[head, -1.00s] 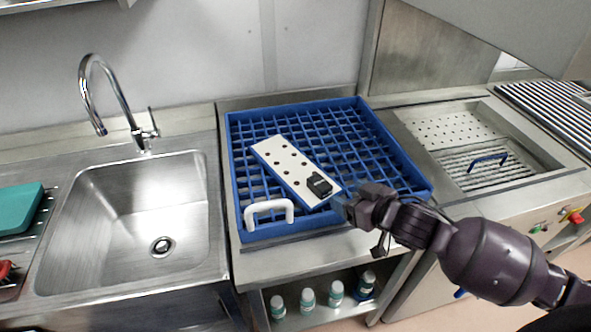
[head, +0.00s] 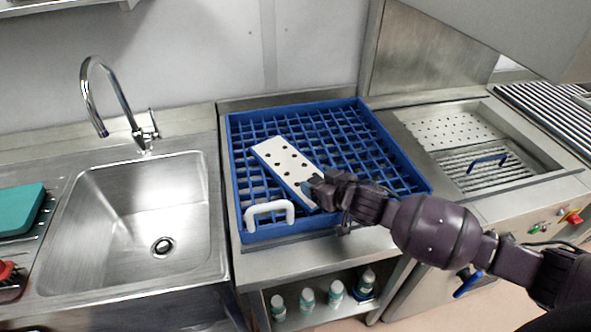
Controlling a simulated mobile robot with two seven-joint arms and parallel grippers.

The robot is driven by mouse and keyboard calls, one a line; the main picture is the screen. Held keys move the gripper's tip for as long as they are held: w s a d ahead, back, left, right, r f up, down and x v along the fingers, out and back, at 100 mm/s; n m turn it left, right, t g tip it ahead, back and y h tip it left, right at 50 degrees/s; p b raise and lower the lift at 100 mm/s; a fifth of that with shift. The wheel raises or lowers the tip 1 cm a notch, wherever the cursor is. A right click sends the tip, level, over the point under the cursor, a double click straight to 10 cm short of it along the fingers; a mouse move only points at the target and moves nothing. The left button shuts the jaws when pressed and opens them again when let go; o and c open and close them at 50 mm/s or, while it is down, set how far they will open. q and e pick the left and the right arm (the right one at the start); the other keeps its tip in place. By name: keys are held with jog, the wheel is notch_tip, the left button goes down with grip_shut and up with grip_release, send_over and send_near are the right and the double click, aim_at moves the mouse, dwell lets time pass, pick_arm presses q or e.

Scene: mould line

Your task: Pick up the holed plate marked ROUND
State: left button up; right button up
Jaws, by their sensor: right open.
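The holed plate (head: 282,161) is a white slab with several dark round holes. It lies diagonally in the blue rack (head: 238,202). The black block on its near end is now mostly hidden behind my right gripper, and its marking cannot be read now. My right gripper (head: 310,187) is open at the plate's near end, over the black block's place. Whether its fingers touch the block cannot be told. My left gripper is not in view.
A white handle (head: 270,212) stands at the rack's near left side. A steel sink (head: 140,215) with a tall tap (head: 105,95) is at left. A machine with a perforated tray (head: 455,131) is at right. Several bottles (head: 308,299) stand on the shelf below.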

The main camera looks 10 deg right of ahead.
jog(key=shift+w+a+f, duration=0.15)
jog(key=shift+w, duration=0.1)
jog(key=c, duration=1.3)
